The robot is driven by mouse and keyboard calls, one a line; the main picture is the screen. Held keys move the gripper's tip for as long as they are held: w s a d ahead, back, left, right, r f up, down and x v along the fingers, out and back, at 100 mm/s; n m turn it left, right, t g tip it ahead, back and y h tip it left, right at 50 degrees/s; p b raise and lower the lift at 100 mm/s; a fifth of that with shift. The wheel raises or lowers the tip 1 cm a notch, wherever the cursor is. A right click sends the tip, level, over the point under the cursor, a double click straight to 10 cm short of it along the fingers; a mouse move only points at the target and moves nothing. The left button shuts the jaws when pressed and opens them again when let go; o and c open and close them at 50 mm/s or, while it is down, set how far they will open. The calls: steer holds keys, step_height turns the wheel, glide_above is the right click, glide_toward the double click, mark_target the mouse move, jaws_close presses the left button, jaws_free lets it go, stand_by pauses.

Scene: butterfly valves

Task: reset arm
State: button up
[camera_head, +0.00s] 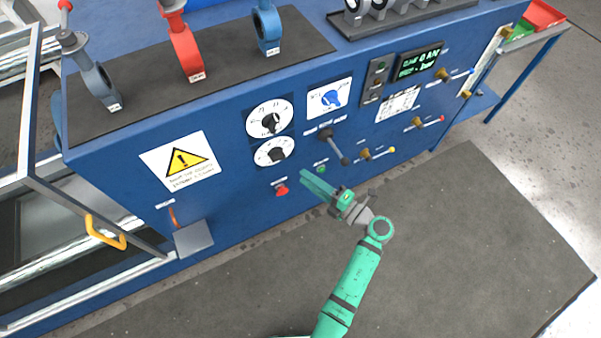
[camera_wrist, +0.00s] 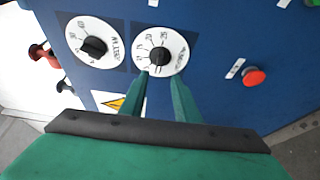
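My gripper (camera_head: 306,178) is on my green arm (camera_head: 352,285), in front of the blue panel and just left of a small green button (camera_head: 321,168) in the head view. In the wrist view my gripper (camera_wrist: 161,77) has its two green fingers apart, with only the panel visible between them. Nothing is held. Beyond the fingertips is a white round dial with a black knob (camera_wrist: 159,57). I cannot tell whether the fingers touch the panel, but they look apart from it.
The blue cabinet's panel has two dials (camera_head: 269,119), a red button (camera_head: 281,190), a black lever (camera_head: 334,146) and several small valves (camera_head: 367,154). Butterfly valves, one red (camera_head: 184,46), stand on top. A metal frame (camera_head: 85,205) is at left. The dark mat (camera_head: 470,240) is clear.

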steer(key=shift+s+d, duration=0.2)
steer(key=shift+d, duration=0.1)
steer(key=shift+a, duration=0.1)
steer(key=s+a+r+m+t+h, duration=0.35)
steer(key=s+m, duration=0.25)
steer(key=s, duration=0.2)
steer(key=s+a+r+m+t+h, duration=0.2)
steer(key=s+r+m+t, duration=0.3)
steer(key=s, duration=0.4)
steer(key=s+m+g+h, duration=0.5)
steer(key=s+m+h, duration=0.2)
steer(key=s+m, duration=0.9)
steer(key=shift+f+m+h, duration=0.3)
steer(key=shift+h, duration=0.05)
